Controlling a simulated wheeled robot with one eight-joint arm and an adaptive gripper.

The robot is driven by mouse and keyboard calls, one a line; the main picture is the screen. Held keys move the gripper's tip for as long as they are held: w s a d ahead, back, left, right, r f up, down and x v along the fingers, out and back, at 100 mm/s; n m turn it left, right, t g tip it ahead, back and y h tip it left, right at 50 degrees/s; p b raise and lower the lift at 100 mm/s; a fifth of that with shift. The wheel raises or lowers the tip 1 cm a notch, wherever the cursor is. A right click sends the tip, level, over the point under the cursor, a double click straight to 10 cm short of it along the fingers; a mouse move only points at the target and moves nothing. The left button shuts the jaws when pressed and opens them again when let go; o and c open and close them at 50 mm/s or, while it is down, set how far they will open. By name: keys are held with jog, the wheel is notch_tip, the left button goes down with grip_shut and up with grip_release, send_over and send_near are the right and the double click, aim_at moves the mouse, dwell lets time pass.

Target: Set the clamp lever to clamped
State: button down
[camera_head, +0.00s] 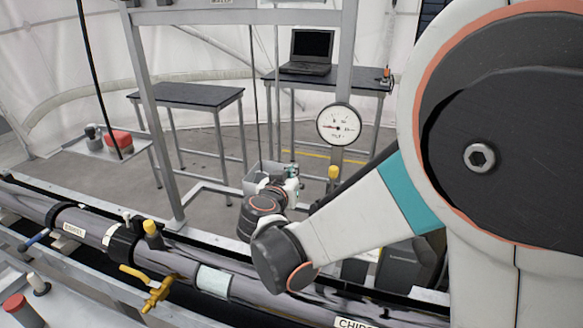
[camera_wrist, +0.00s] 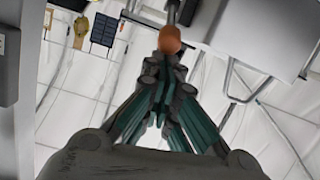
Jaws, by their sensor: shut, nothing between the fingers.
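My gripper (camera_wrist: 166,75) is shut and empty in the wrist view, its fingers together. A rounded orange-brown knob (camera_wrist: 170,40) on a dark rod shows just beyond the fingertips; I cannot tell whether they touch. In the head view my gripper (camera_head: 289,180) is partly hidden by my wrist, beyond the dark pipe. A yellow knob (camera_head: 333,172) stands to its right, below a round gauge. A yellow lever (camera_head: 150,287) and a yellow-topped handle (camera_head: 153,236) sit at the pipe on the left. I cannot tell for certain which is the clamp lever or its setting.
The long dark pipe (camera_head: 190,262) crosses the front. A metal post holds the dial gauge (camera_head: 339,124). A blue-handled lever (camera_head: 35,240) and a red knob (camera_head: 15,303) are at the left. Tables, one with a laptop (camera_head: 308,50), stand behind.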

jog(key=shift+w, duration=0.1)
jog(key=shift+s+a+f+b, duration=0.15)
jog(key=shift+s+f+b, duration=0.35)
jog(key=shift+f, duration=0.1)
jog(key=shift+s+a+f+b, duration=0.15)
jog(key=shift+s+f+b, duration=0.35)
jog(key=shift+f, duration=0.1)
